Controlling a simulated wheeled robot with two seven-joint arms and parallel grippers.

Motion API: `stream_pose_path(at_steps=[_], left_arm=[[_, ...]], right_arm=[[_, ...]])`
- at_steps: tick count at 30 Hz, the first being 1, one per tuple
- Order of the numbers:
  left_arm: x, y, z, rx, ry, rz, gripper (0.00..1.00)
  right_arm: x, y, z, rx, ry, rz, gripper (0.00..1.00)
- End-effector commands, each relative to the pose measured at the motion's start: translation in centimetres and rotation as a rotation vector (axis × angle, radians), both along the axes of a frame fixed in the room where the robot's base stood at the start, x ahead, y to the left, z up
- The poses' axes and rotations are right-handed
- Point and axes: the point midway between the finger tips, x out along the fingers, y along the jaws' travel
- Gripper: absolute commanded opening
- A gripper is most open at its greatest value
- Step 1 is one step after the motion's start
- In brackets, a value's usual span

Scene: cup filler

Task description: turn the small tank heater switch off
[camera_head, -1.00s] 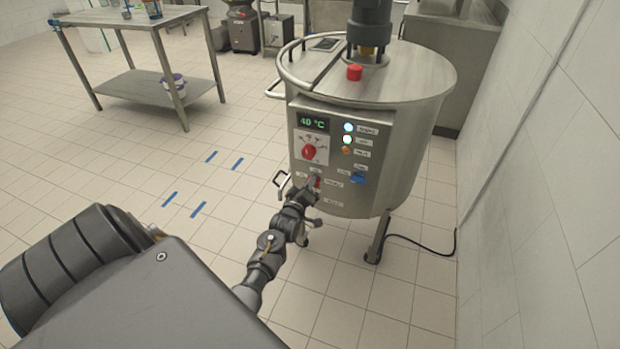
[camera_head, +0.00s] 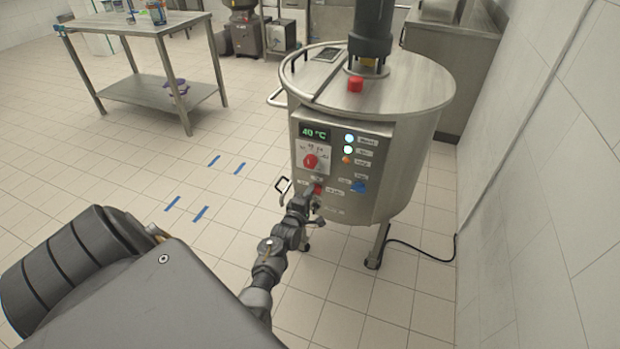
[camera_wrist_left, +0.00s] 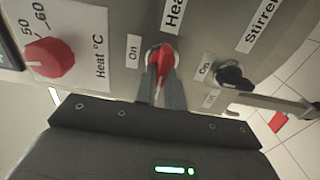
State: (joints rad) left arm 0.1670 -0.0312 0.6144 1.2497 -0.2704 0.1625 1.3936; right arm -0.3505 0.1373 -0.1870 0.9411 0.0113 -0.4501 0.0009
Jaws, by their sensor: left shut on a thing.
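The steel tank (camera_head: 395,115) stands on legs, with a control panel on its front. The red heater switch (camera_head: 318,189) is low on the panel. It also shows in the left wrist view as a red lever (camera_wrist_left: 165,62), under a label starting "Hea", with an "On" label to its left. My left gripper (camera_head: 311,196) is at this switch. In the wrist view its fingers (camera_wrist_left: 161,88) are shut on the lever from below and hide its lower part. My right gripper is not in view.
A red dial (camera_head: 310,162), a 40 °C display (camera_head: 314,132) and several lit lamps sit above the switch. A black stirrer switch (camera_wrist_left: 234,77) is close on the right in the wrist view. A steel table (camera_head: 150,60) stands at back left; floor between is clear.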

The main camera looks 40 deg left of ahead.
Motion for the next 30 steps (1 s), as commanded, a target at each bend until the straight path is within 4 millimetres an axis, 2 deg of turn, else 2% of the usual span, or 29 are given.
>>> stream_pose_path(at_steps=[16, 17, 21, 30], left_arm=[[0.01, -0.06, -0.08, -0.023, -0.007, -0.001, 0.0], [0.01, -0.07, -0.08, -0.023, -0.007, -0.001, 0.14], [0.01, -0.05, -0.07, -0.022, -0.007, -0.001, 0.32], [-0.13, -0.03, -0.05, -0.021, -0.007, 0.0, 0.33]], right_arm=[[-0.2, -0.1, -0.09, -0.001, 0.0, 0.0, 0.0], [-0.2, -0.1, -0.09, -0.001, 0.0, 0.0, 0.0], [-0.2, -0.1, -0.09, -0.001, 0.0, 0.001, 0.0], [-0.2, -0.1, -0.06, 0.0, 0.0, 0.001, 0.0]])
